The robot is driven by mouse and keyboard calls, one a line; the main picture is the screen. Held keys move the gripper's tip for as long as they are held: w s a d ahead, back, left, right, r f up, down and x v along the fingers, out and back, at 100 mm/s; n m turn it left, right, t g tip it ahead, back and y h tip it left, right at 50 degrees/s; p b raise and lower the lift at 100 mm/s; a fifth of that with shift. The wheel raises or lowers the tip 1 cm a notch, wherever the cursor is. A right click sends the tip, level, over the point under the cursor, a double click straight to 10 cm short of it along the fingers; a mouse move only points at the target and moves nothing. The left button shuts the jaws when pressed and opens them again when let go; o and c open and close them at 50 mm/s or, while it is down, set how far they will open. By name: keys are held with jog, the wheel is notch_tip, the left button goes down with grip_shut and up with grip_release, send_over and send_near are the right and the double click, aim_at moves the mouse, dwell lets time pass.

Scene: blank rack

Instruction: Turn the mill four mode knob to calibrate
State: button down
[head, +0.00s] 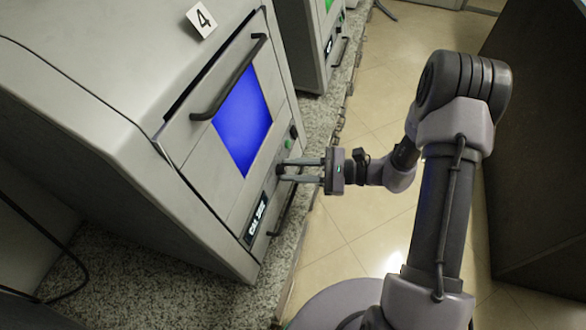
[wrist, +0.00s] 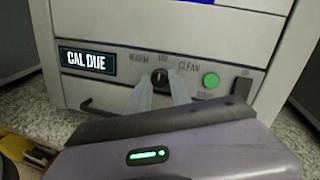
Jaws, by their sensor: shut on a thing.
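Mill four (head: 140,110) is the grey machine with a "4" card (head: 201,20) on top. In the wrist view its mode knob (wrist: 160,75) is a small dark dial on the lower front panel, between the display and a green button. My gripper (wrist: 162,92) is shut on the knob, with one finger on each side. A short pale mark on the knob seems to point up, but it is small. Labels ring the knob; the right one reads "CLEAN", the others are blurred. In the head view my gripper (head: 280,171) reaches the panel from the right and hides the knob.
A "CAL DUE" display (wrist: 87,62) is left of the knob; the green button (wrist: 211,80) and a dark switch (wrist: 243,80) are right. A bar handle (head: 229,78) crosses the door above the blue window (head: 242,120). Another machine (head: 310,45) stands behind on the granite counter.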

jog(key=c, duration=1.2)
grip_release()
jog(key=s+d+p, duration=0.1)
jog(key=d, duration=0.4)
jog(key=d+r+p, duration=0.1)
jog(key=d, duration=0.5)
jog(key=s+d+r+p, duration=0.1)
jog(key=d, duration=0.5)
jog(key=shift+s, duration=0.35)
